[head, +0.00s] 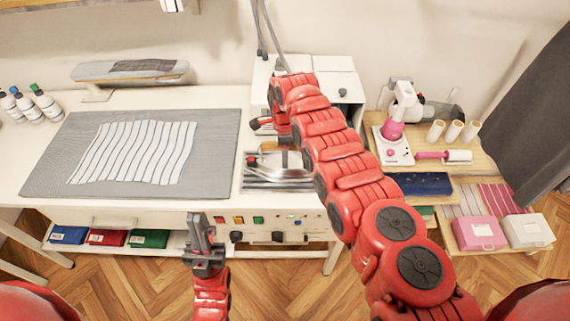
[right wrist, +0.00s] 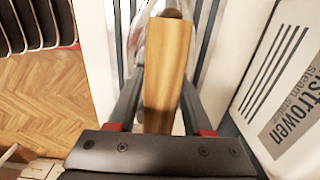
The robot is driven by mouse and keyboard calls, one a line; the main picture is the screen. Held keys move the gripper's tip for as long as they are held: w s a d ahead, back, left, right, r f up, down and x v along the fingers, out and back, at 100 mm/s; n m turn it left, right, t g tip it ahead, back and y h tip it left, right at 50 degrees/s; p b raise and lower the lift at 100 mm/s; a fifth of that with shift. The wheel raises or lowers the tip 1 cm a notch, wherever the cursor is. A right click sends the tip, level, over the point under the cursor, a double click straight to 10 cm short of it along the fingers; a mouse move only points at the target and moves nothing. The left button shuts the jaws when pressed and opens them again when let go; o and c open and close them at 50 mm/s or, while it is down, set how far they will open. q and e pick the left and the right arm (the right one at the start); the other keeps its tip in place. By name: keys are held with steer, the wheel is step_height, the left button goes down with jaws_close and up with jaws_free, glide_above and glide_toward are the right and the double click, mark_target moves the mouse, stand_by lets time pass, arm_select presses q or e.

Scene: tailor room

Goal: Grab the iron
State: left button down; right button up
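In the right wrist view the iron's wooden handle (right wrist: 166,75) lies between the two fingers of my right gripper (right wrist: 160,95). Whether both fingers press on it is unclear. My right gripper's fingers are hidden in the head view. My left gripper (head: 200,228) points up in front of the table, away from the iron, with nothing visible in it.
A grey mat (head: 215,150) with striped cloth covers the table's left. A white steam station (right wrist: 290,85) stands close beside my right gripper. A control panel (head: 265,228) is below the table's front edge. A wooden shelf (head: 440,170) with sewing items stands at right.

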jaws_close()
stand_by(1.1)
